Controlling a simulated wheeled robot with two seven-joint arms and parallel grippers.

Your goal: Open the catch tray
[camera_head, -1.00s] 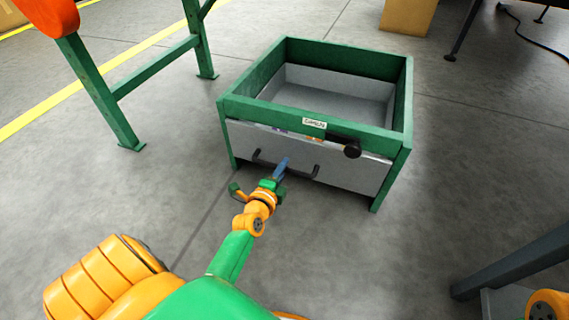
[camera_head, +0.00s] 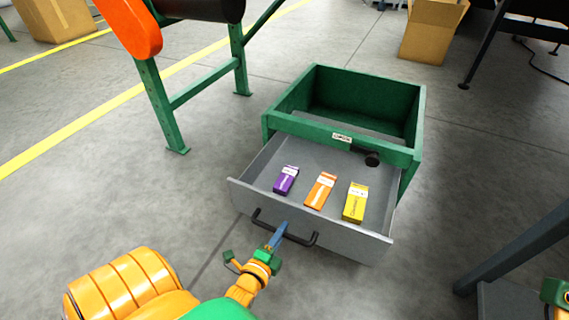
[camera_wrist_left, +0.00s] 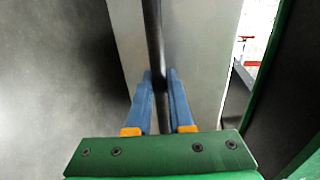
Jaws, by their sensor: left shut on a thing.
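The catch tray (camera_head: 352,242) is a grey drawer, pulled well out of the front of a green frame (camera_head: 415,115). A dark bar handle (camera_head: 302,240) runs across its front. My left gripper (camera_head: 279,232) is at this handle. In the left wrist view the blue fingers of my left gripper (camera_wrist_left: 160,95) are closed on either side of the dark handle bar (camera_wrist_left: 153,40). A purple box (camera_head: 286,180), an orange box (camera_head: 320,190) and a yellow box (camera_head: 355,203) lie inside the tray. A piece of my right arm shows at the lower right edge, but not its gripper.
A green machine leg (camera_head: 163,110) stands at left and a dark leg (camera_head: 515,250) at right. Cardboard boxes (camera_head: 432,32) stand at the back. Bare floor lies left of the tray.

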